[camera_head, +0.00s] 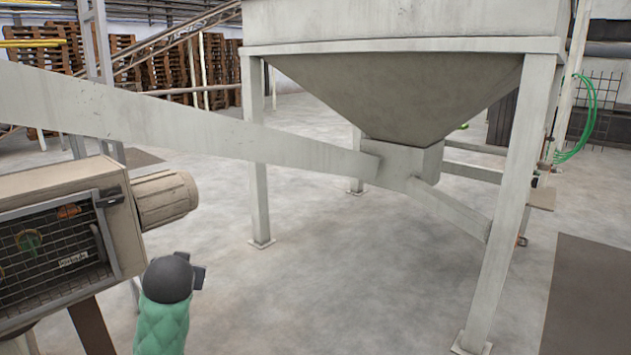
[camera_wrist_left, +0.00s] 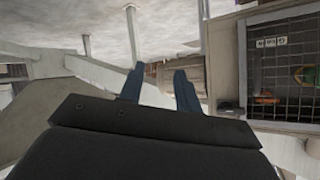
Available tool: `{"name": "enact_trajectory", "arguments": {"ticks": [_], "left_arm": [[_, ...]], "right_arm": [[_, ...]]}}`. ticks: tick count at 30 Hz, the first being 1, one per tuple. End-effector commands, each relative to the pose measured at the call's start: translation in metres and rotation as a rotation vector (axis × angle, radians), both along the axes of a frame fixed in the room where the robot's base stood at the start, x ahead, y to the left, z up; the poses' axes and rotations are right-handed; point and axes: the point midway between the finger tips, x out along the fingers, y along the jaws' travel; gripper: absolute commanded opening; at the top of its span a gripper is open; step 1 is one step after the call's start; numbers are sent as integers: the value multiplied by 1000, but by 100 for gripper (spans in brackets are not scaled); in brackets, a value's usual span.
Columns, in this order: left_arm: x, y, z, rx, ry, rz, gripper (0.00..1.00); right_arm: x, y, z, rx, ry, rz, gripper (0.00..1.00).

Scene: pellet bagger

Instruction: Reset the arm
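My left arm comes up from the lower left of the head view in a green padded sleeve (camera_head: 162,325). It ends in a dark round joint with a small dark block on its right side; the fingers cannot be made out there. In the left wrist view my left gripper (camera_wrist_left: 157,82) has its two dark blue fingers apart with nothing between them. That view looks upside down. My right arm and right gripper are not in view.
A beige machine box with a mesh window (camera_head: 55,250) and a motor (camera_head: 165,198) stands close at left. A sloping grey beam (camera_head: 180,125) crosses to the grey hopper (camera_head: 400,95) on legs (camera_head: 512,200). The middle floor (camera_head: 330,290) is clear.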

Motion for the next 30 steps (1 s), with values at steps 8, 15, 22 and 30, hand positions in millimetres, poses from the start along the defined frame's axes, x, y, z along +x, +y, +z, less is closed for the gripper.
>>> {"name": "enact_trajectory", "arguments": {"ticks": [8,15,22,30], "left_arm": [[-70,-62,-97,-150,174,-121,34],[-138,-102,-167,-218,322,-208,34],[-206,-128,-224,-269,451,-257,34],[-290,-146,-286,-311,611,-267,34]], "right_arm": [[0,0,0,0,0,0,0],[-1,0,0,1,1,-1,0],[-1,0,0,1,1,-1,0],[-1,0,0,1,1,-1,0]]}}
